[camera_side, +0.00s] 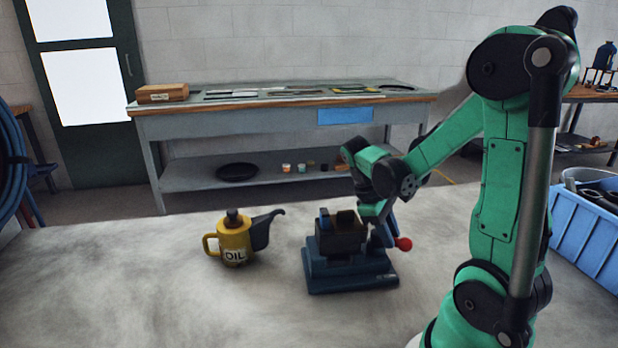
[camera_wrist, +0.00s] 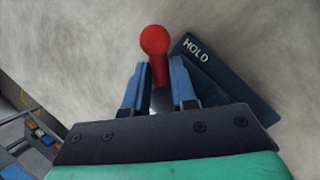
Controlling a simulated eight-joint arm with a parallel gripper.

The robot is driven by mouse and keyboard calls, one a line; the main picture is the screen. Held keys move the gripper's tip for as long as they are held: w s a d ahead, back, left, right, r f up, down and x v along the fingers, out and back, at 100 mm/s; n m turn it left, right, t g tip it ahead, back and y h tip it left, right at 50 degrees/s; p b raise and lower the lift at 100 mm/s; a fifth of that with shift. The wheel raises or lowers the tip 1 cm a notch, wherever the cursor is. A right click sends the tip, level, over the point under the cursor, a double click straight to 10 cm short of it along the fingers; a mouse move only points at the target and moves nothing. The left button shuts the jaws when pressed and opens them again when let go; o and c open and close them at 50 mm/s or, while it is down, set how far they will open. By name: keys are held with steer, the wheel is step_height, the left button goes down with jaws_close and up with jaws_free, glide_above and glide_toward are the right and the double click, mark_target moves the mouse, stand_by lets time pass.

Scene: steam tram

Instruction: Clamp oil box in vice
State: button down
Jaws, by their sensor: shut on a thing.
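The dark blue vice (camera_side: 350,276) stands on the grey table, and part of it marked "HOLD" shows in the wrist view (camera_wrist: 222,75). A dark box with a brownish open top, which looks like the oil box (camera_side: 345,233), sits upright at the vice's jaws. How tightly the jaws meet it cannot be told. The vice handle ends in a red knob (camera_side: 403,243), which also shows in the wrist view (camera_wrist: 154,40). My gripper (camera_wrist: 156,80) has its blue fingers on either side of the handle just below the knob and is shut on it. In the side view my gripper (camera_side: 384,235) is at the vice's right end.
A yellow oil can (camera_side: 235,243) with a dark spout stands left of the vice, apart from it. A blue crate (camera_side: 585,235) of dark parts is at the right edge. The table's front and left are clear. A workbench (camera_side: 270,121) stands behind.

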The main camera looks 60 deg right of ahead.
steer(key=shift+a+m+y, duration=0.1)
steer(key=shift+m+y, duration=0.2)
steer(key=shift+m, duration=0.2)
steer(key=c, duration=0.7)
jaws_free()
step_height(320, 180, up, 20)
steer(key=shift+w+f, duration=0.1)
stand_by(0.4)
